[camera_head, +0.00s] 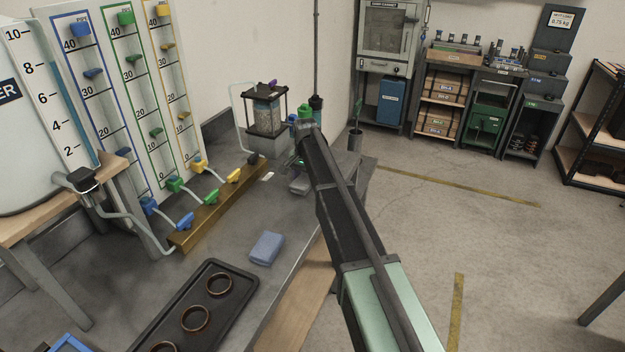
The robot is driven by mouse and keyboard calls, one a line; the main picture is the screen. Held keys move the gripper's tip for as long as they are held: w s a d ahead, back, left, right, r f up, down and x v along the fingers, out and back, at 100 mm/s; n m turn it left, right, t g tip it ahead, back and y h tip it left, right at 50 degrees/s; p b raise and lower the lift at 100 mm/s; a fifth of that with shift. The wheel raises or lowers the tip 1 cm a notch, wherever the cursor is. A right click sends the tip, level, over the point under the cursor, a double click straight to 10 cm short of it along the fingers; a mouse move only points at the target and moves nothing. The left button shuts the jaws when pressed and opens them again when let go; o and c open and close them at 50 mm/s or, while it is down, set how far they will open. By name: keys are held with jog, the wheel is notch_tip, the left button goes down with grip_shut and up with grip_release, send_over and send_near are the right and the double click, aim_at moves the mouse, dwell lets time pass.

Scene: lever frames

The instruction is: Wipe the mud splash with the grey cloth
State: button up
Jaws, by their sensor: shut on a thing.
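My arm reaches over the grey bench (230,263), and my gripper (299,168) is low near its right edge, partly hidden by my arm. It is shut on a small grey piece at the bench top that looks like the grey cloth (299,186). Its fingertips are too small to see clearly. I cannot make out the mud splash; part of the bench is hidden behind my arm. A folded blue cloth (266,248) lies apart, nearer the front.
A black tray with rings (231,291) lies at the front. A brass valve rail (216,209) with coloured levers stands left, beside gauge boards (125,85). A framed glass vessel (266,112) stands behind my gripper. Open floor (455,150) lies right.

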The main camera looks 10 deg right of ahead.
jog(key=shift+w+a, duration=0.65)
jog(key=shift+a, duration=0.15)
jog(key=shift+w+a, duration=0.6)
jog(key=shift+a, duration=0.2)
notch_tip(320, 180, up, 6)
jog(key=p, duration=0.6)
jog(key=shift+d, duration=0.1)
notch_tip(320, 180, up, 3)
jog(key=p, duration=0.3)
